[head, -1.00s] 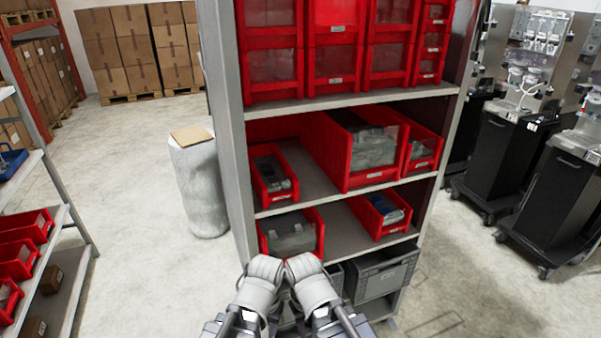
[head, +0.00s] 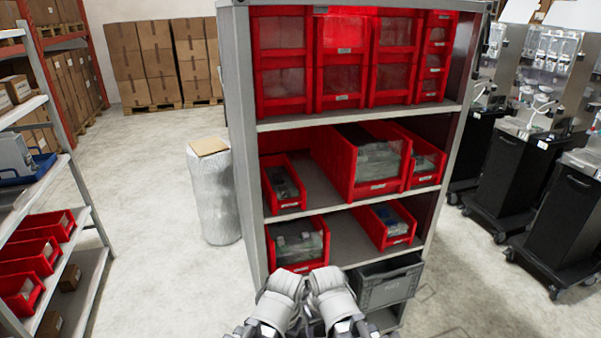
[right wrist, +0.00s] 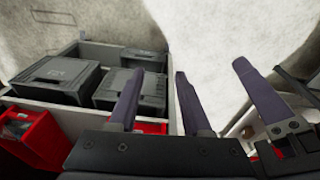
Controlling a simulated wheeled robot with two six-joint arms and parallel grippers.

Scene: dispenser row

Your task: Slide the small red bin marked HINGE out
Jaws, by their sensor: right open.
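No label is legible, so I cannot tell which bin is marked HINGE. Small red bins in the head view are one at the left of the middle shelf (head: 284,186), one at its right end (head: 427,168), and one at the right of the lower shelf (head: 390,228). A wider red bin (head: 299,248) sits at the lower shelf's left. My two arms are side by side below it, their fingers hidden. In the right wrist view my right gripper (right wrist: 154,72) is open and empty. One finger of my left gripper (right wrist: 258,92) shows beside it.
A large red bin (head: 378,188) fills the middle shelf's centre. Several closed-front red bins (head: 343,97) line the top. A grey crate (head: 388,287) stands below. A wrapped drum (head: 214,198) stands left of the rack; black carts (head: 562,205) stand right, with open floor between left rack and drum.

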